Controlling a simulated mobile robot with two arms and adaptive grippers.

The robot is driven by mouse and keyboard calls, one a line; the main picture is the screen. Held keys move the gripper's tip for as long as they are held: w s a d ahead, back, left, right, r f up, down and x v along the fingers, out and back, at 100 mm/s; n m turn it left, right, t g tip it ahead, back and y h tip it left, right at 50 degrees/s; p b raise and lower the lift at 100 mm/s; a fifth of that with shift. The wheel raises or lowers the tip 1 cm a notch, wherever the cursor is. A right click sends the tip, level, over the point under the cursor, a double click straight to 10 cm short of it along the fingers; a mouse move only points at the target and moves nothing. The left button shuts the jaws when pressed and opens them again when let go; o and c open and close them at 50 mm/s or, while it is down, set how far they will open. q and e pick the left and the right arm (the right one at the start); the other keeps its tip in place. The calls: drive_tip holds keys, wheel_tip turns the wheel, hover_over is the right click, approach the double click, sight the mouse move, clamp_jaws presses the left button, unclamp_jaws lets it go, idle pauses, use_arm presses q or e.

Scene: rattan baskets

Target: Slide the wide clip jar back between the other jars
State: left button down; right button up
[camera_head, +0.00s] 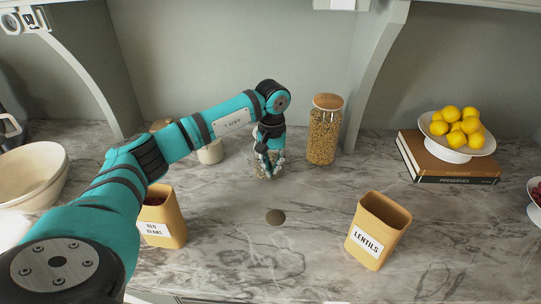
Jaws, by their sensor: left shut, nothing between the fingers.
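The wide clip jar appears to be the short glass jar (257,168) on the marble counter. My left gripper (268,174) is shut in front of it, its fingers pointing down and hiding most of it; I cannot tell whether they touch. A tall glass jar (323,135) with a wooden lid and grainy contents stands to the right. A small pale jar (211,152) stands to the left, partly behind my arm. Another lid (160,126) shows farther left behind my arm. My right gripper is not in view.
A tan red beans container (165,225) stands front left, a lentils container (377,232) front right. A lemon bowl (456,142) sits on books (440,170) at the right. A cream bowl (30,178) is far left.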

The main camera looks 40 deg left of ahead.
use_arm(q)
drive_tip(key=shift+w+a+b, duration=1.15)
drive_tip(key=shift+w+a, duration=1.1)
drive_tip(key=shift+w, duration=0.1)
drive_tip(key=shift+s+d+p, duration=0.45)
drive_tip(key=shift+s+d, duration=0.2)
drive_tip(key=shift+s, duration=0.1)
drive_tip(key=shift+s+d, duration=0.7)
drive_tip(key=shift+d, duration=0.05)
wheel_tip(320, 180, up, 10)
drive_tip(key=p, duration=0.6)
drive_tip(key=shift+p, duration=0.4)
